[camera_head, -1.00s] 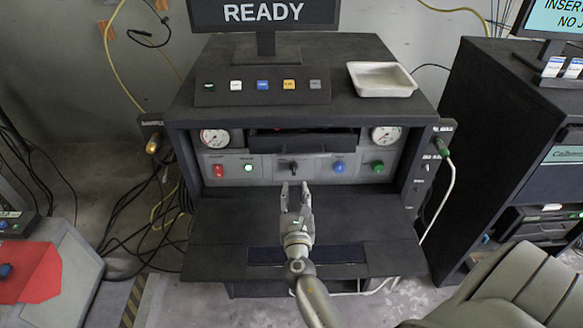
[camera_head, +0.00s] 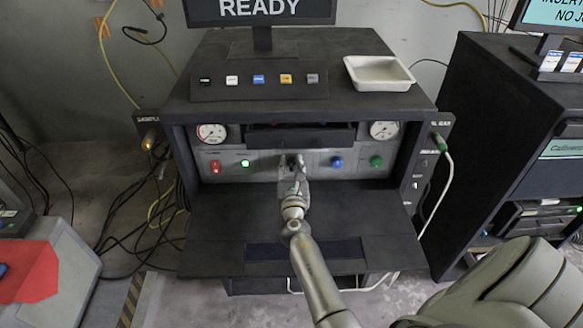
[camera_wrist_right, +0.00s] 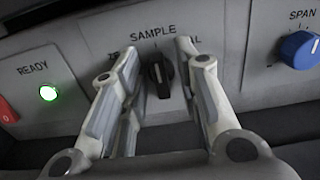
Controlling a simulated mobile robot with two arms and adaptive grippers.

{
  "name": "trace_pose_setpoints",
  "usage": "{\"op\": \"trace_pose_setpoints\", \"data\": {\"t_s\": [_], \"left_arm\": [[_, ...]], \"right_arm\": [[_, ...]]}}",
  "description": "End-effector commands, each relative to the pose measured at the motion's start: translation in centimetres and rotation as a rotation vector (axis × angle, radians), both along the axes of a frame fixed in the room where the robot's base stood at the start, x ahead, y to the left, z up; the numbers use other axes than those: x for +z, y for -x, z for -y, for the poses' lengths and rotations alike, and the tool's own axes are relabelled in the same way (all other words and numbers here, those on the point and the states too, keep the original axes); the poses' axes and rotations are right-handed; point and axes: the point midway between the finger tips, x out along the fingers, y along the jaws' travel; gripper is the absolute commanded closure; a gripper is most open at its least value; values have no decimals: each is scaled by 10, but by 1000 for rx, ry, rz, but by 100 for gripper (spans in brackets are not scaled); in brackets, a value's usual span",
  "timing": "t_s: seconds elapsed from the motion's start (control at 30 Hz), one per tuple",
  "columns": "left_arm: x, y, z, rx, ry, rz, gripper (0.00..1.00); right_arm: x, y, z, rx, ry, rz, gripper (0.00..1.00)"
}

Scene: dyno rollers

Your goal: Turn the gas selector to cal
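The gas selector is a black knob (camera_wrist_right: 160,74) on the grey front panel, under the label SAMPLE; its pointer looks roughly upright, toward SAMPLE. In the right wrist view a partly hidden label ending in AL stands to its right. My right gripper (camera_wrist_right: 157,62) is open, with one finger on each side of the knob. A gap shows between the knob and each finger. In the head view my right gripper (camera_head: 291,164) reaches the panel and hides most of the knob. My left gripper is not in view.
A blue SPAN knob (camera_wrist_right: 301,49) is right of the selector, and a lit green READY lamp (camera_wrist_right: 48,93) is left. A red switch (camera_head: 215,167) and green knob (camera_head: 376,162) flank them. A dark shelf (camera_head: 215,230) lies below; a white tray (camera_head: 379,73) sits on top.

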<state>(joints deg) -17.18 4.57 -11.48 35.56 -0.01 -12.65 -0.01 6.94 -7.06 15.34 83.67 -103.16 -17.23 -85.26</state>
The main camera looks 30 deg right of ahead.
Motion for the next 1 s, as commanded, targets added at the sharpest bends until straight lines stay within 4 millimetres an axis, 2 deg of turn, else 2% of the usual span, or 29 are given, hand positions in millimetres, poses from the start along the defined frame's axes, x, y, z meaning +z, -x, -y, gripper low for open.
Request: {"op": "trace_pose_setpoints", "data": {"t_s": [0.03,0.2,0.57,1.0], "left_arm": [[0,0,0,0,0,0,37],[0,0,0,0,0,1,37],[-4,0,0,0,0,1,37],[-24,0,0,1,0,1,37]], "right_arm": [[0,0,0,0,0,0,79],[0,0,0,0,0,0,100],[-1,1,0,0,-59,36,100],[-3,2,2,0,-358,220,100]]}}
